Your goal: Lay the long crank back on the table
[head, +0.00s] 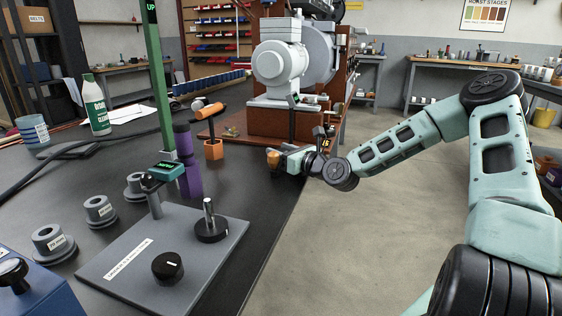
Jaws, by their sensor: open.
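My gripper (283,159) is open at the right edge of the dark table, in front of the roaster's wooden base. A small tan-orange knob (273,157) shows at its fingertips; I cannot tell whether they touch it. A thin dark upright bar (292,122) stands just behind and above the gripper. It may be the long crank's arm with the knob at its end, but the join is hidden. An orange-handled piece (210,111) stands on an orange block (213,149) to the left of the gripper.
The roaster (279,62) stands behind the gripper. A purple cylinder (188,165), a green post (158,75) and several grey weights (100,211) stand on the table (85,165). A grey plate (190,250) with black knobs lies in front. Bare table lies around the weights.

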